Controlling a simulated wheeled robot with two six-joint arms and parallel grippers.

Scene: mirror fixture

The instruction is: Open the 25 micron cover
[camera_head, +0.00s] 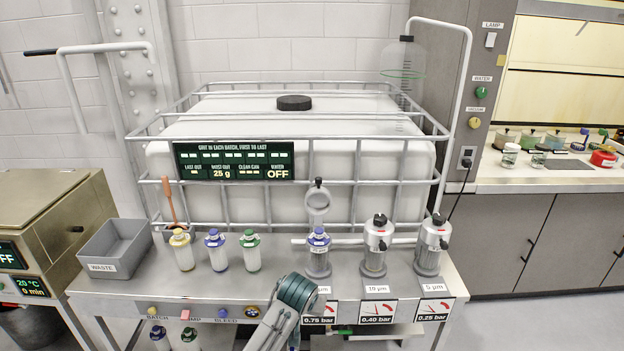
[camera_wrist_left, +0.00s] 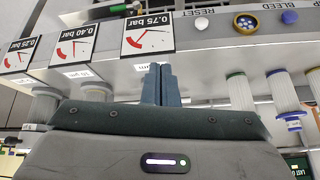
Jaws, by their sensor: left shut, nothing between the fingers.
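Three filter housings stand in a row on the steel bench. The leftmost housing (camera_head: 318,263), above the 0.75 bar gauge, has a blue-capped top. A pale round cover (camera_head: 318,202) with a black knob stands upright above it, apparently swung up. The number on its µm label (camera_head: 323,290) is hidden by my left arm. My left gripper (camera_wrist_left: 161,84) is shut and empty, its fingers beside the 0.75 bar gauge (camera_wrist_left: 147,37) in the wrist view. Its fingertips cannot be made out in the head view. My right gripper is not in view.
The 10 µm housing (camera_head: 375,255) and 5 µm housing (camera_head: 430,255) stand to the right with grey-white collars and black knobs. Capped bottles (camera_head: 215,253) and a waste bin (camera_head: 110,250) stand to the left. A caged white tank (camera_head: 280,195) is behind.

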